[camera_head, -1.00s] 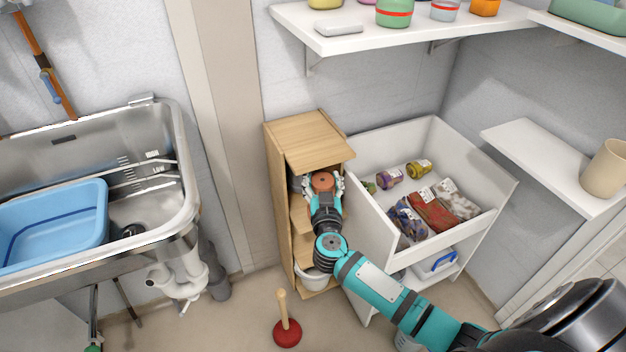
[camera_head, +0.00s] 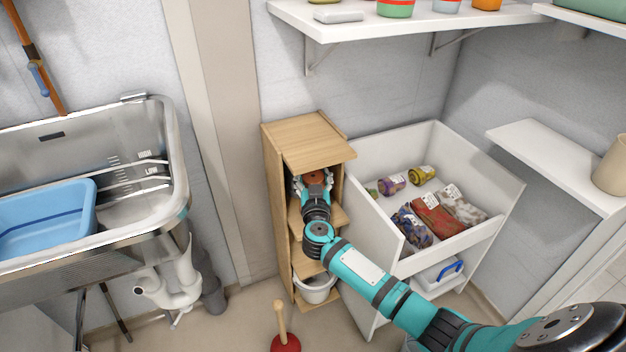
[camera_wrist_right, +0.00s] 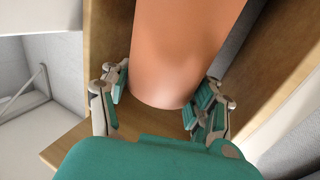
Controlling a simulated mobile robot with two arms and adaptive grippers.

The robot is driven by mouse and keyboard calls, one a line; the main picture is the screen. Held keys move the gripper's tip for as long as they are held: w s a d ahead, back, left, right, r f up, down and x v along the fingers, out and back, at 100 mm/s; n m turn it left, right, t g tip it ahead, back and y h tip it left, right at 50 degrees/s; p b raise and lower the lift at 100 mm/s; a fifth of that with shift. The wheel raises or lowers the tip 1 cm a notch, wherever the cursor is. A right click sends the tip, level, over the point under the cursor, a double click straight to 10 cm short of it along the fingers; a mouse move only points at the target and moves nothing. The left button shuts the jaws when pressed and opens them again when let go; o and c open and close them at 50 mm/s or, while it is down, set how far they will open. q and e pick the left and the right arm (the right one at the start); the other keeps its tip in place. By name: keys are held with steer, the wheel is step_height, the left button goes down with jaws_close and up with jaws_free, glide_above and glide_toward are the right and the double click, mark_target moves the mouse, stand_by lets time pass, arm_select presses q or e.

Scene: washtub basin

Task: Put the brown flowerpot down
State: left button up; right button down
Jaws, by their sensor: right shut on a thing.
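The brown flowerpot (camera_wrist_right: 180,50) fills the middle of the right wrist view, an orange-brown tapered body between the fingers. In the head view only a little of the flowerpot (camera_head: 314,176) shows, inside the upper compartment of the narrow wooden shelf unit (camera_head: 307,141). My right gripper (camera_head: 313,182) reaches into that compartment and is shut on the flowerpot. The right wrist view shows my right gripper (camera_wrist_right: 165,100) with a finger on each side of the pot. I cannot tell whether the pot's base touches the shelf board. My left gripper is not in view.
A white open drawer cabinet (camera_head: 505,190) with jars and bags stands close to the wooden unit's right. A white bucket (camera_head: 315,290) sits in the unit's bottom. A red plunger (camera_head: 285,343) stands on the floor in front. A steel sink (camera_head: 150,200) is at the left.

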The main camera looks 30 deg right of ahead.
steer(key=shift+f, duration=0.1)
stand_by(0.3)
steer(key=shift+c, duration=1.6)
jaws_free()
steer(key=shift+s, duration=0.1)
